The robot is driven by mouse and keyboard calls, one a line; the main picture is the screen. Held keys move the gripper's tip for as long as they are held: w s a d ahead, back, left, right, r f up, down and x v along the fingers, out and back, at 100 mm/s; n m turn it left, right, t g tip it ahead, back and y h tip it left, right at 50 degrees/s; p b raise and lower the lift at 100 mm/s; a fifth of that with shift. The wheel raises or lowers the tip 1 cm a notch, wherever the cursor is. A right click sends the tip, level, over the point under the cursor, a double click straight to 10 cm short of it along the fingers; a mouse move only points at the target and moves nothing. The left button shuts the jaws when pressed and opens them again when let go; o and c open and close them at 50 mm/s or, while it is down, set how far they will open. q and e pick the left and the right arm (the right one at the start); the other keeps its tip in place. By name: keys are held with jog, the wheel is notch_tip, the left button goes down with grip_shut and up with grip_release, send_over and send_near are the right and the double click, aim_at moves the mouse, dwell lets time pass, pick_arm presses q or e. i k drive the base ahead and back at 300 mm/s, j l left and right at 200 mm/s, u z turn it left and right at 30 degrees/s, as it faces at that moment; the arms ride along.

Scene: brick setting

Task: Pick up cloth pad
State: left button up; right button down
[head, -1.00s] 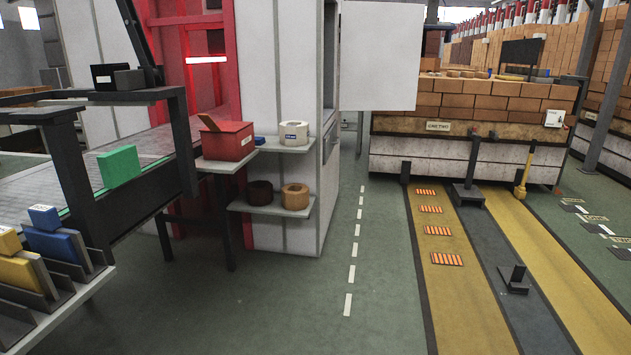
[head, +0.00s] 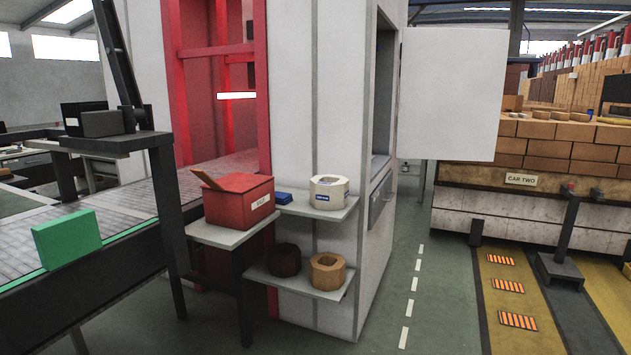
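The white roll (head: 329,192) with a blue label is to the right of the blue item. Neither of my grippers is in view.
The lower shelf holds a dark roll (head: 285,258) and a tan roll (head: 327,271). A white panel (head: 453,93) juts out at right. Green floor (head: 430,300) is open, with a brick-laden car (head: 520,180) beyond.

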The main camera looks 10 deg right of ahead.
aim_at(281, 199)
jog(key=i+l, duration=0.45)
jog(key=l, duration=0.15)
jog(key=i+l, duration=0.85)
jog(key=l, duration=0.3)
jog(key=i+l, duration=0.45)
jog(key=l, duration=0.15)
